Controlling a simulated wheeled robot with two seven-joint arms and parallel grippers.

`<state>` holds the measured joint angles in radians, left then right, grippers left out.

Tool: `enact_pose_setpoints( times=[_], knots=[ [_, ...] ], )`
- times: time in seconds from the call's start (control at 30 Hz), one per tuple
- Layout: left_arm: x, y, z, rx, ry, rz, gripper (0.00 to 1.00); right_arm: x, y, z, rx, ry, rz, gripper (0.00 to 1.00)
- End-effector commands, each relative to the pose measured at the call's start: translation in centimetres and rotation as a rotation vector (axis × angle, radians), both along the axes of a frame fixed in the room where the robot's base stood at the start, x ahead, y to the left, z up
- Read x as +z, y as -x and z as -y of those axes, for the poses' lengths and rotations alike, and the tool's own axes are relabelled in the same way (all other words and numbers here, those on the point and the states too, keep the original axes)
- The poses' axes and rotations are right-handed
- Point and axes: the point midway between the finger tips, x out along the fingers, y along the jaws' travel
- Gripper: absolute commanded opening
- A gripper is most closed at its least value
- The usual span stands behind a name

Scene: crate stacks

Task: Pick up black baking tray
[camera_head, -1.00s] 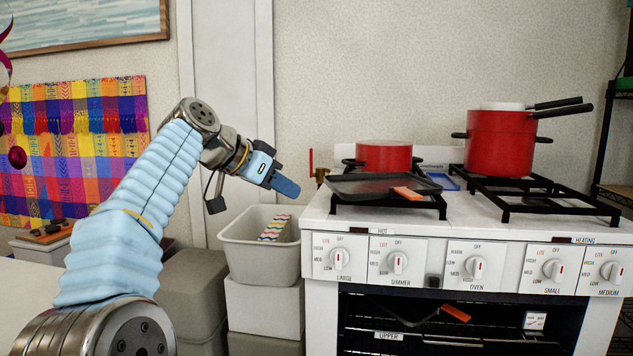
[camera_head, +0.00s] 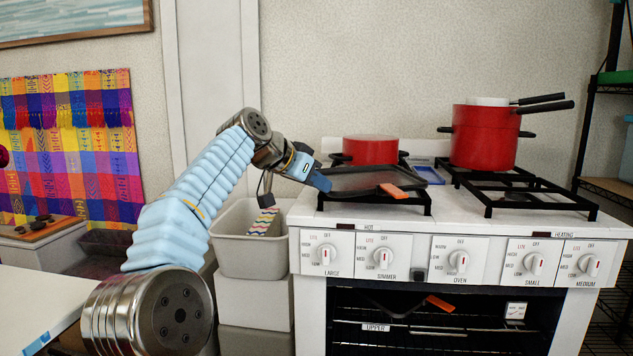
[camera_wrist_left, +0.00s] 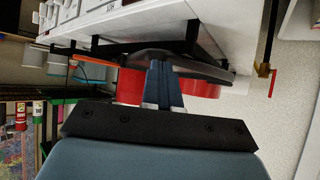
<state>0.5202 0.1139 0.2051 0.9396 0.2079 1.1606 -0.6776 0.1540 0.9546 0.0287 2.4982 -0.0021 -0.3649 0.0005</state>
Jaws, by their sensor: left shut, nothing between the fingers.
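The black baking tray (camera_head: 362,179) lies flat on the left front burner grate of the white stove. An orange handle-like piece (camera_head: 396,191) shows at its front right. My left gripper (camera_head: 321,183) is shut and empty, with its fingertips right at the tray's left edge. In the left wrist view the closed fingers (camera_wrist_left: 164,72) point at the dark tray (camera_wrist_left: 196,66) and overlap its edge; I cannot tell whether they touch. My right gripper is not in view.
A red pot (camera_head: 370,150) stands behind the tray, and a taller red pot (camera_head: 486,136) stands at the back right. A dark pan with an orange handle (camera_head: 440,303) is in the oven. Grey bins (camera_head: 240,255) stand left of the stove.

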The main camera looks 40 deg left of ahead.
Motion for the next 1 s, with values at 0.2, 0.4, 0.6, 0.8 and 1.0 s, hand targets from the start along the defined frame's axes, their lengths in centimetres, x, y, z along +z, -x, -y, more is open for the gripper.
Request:
enact_pose_setpoints(
  times=[0.2, 0.4, 0.6, 0.8, 1.0],
  knots=[
    [-0.5, -0.1, 0.0, -0.002, 0.002, -0.012, 0.00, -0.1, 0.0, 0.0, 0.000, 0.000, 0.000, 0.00],
    [-0.9, 2.9, -0.6, 0.001, 0.000, -0.009, 0.00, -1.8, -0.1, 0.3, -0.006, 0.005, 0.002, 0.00],
    [-0.3, 3.7, -0.7, -0.003, 0.002, -0.008, 0.00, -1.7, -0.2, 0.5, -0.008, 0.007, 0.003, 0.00],
    [-0.3, 3.7, -0.7, -0.002, 0.001, -0.007, 0.00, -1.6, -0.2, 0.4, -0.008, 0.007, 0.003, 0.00],
    [-0.2, 3.7, -0.7, -0.002, 0.001, -0.007, 0.00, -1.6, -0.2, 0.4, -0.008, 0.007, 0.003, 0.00]
  ],
)
